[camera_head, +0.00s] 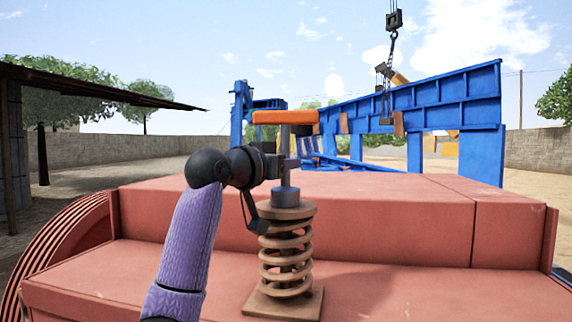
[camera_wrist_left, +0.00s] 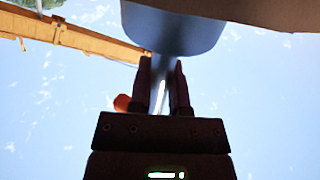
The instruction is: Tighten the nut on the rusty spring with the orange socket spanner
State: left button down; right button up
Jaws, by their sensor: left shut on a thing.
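The orange socket spanner stands upright, with its orange T-handle (camera_head: 285,117) on top and its grey socket (camera_head: 285,197) at the bottom. The socket is over the top plate of the rusty spring (camera_head: 286,258) and appears to touch it. The nut is hidden, and I cannot tell whether the socket is fully around it. My left gripper (camera_head: 289,164) is shut on the spanner's shaft between handle and socket. In the left wrist view the fingers (camera_wrist_left: 162,85) are on either side of the shaft, just below the socket (camera_wrist_left: 175,28) in the picture. My right gripper is not in view.
The spring stands on a square rusty base on the red crusher body (camera_head: 400,290). A red raised block (camera_head: 400,215) runs behind it. A blue steel frame (camera_head: 430,95) stands further back, with a crane hook (camera_head: 394,20) hanging above. The air around the handle looks clear.

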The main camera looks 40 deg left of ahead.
aim_at(282, 132)
pick_arm(q)
jog(key=shift+n+y, duration=0.4)
jog(key=shift+y, duration=0.2)
jog(key=shift+s+r, duration=0.1)
jog(key=shift+r, duration=1.35)
dwell(0.4)
jog(key=shift+r, duration=1.4)
